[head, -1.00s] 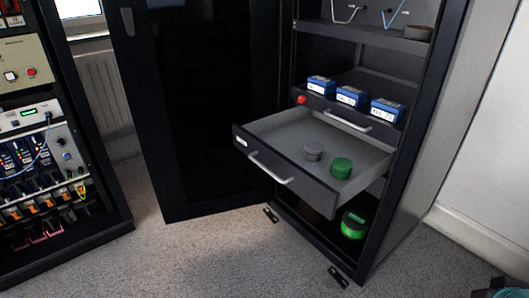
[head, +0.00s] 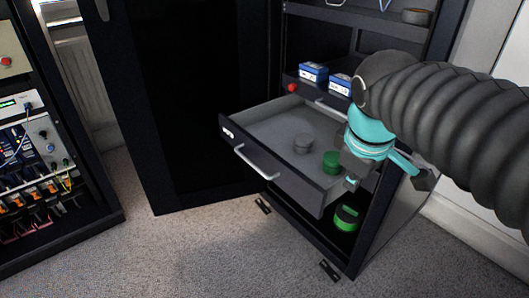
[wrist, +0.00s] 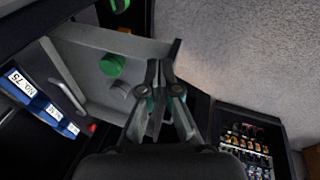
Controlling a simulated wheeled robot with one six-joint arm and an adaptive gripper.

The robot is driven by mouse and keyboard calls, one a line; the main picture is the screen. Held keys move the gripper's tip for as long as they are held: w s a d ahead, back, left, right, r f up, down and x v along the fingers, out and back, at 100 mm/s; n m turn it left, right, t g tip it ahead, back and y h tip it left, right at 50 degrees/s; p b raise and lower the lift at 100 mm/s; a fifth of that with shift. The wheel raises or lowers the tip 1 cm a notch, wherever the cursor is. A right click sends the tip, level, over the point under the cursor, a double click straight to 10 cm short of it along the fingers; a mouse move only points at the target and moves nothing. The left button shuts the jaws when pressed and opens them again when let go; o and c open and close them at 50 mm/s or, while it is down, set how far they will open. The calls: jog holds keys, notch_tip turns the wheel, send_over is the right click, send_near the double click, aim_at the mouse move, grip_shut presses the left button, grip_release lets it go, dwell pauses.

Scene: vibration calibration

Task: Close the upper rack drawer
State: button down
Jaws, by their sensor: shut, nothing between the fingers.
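The open drawer (head: 262,150), dark-fronted with a light bar handle (head: 256,162), is pulled well out of the rack cabinet. The wrist view also shows the green container (wrist: 112,65) and the grey one (wrist: 119,90).
Blue boxes (head: 313,72) stand above the drawer, near a red knob (head: 292,88). A green item (head: 346,217) sits lower in the cabinet. The open cabinet door (head: 185,110) stands left. An equipment rack (head: 40,150) is farther left. Carpet (head: 215,240) in front is clear.

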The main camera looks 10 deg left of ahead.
jog(key=w+a+r+n+h, duration=0.1)
jog(key=w+a+n, duration=0.2)
jog(key=a+n, duration=0.15)
jog(key=w+a+r+n, duration=0.1)
jog(key=w+a+n, duration=0.1)
jog(key=a+n, duration=0.3)
jog(key=n+h, duration=0.1)
jog(key=n, duration=0.6)
send_near(265, 154)
jog(key=s+a+r, duration=0.2)
jog(key=s+r, duration=0.1)
jog(key=s, duration=0.3)
jog(key=x, duration=0.3)
jog(key=d+b+x, duration=0.1)
jog(key=x, duration=0.3)
jog(key=w+b+x, duration=0.1)
jog(key=x, duration=0.3)
jog(key=shift+d+r, duration=0.4)
jog(key=shift+w+d, duration=0.4)
jog(key=shift+w, duration=0.15)
jog(key=shift+w, duration=0.1)
